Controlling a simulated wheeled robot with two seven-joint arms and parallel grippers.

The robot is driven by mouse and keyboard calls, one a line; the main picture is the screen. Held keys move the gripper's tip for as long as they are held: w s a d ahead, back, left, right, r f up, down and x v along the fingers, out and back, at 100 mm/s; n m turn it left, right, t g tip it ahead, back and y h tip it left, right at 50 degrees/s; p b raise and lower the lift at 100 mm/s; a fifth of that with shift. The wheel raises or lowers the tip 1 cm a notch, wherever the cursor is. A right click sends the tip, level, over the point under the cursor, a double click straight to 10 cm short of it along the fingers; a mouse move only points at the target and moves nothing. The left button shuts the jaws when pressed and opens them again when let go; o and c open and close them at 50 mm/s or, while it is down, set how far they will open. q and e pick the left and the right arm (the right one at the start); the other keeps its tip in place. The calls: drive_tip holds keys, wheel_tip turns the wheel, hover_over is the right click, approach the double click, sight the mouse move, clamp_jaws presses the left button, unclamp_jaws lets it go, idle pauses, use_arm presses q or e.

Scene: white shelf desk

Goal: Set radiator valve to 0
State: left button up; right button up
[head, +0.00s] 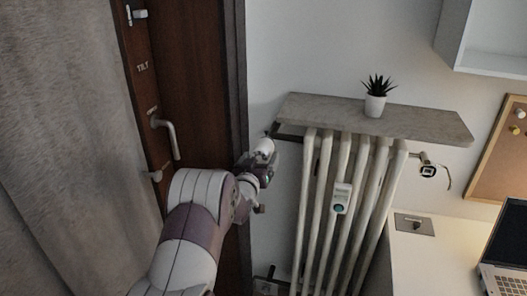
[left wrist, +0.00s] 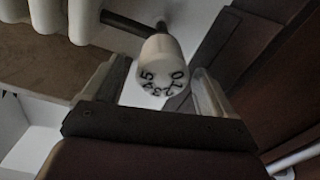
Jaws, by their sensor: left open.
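The white radiator valve (head: 264,146) sticks out at the top left of the radiator (head: 308,200), on a dark pipe. In the left wrist view its round knob (left wrist: 163,68) faces me, with dark digits 0 to 5 along the rim. The 0 is at the right of the face and the 5 at the left. My left gripper (head: 263,160) is just below the valve in the head view. In the left wrist view it is open, with the knob between its two fingers and gaps visible on both sides. My right gripper is not in view.
A shelf (head: 420,122) with a potted plant (head: 375,104) sits above the radiator. A wooden door (head: 195,80) with a handle (head: 166,135) is left of the valve. A white desk (head: 450,245) with a laptop (head: 505,275) stands at the right.

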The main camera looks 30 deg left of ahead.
use_arm(q)
drive_tip(key=x, duration=0.3)
drive_tip(key=shift+w+a+f, duration=0.15)
drive_tip(key=shift+w+a, duration=0.2)
drive_tip(key=shift+w, duration=0.2)
drive_tip(key=shift+d, duration=0.1)
drive_tip(key=c, duration=1)
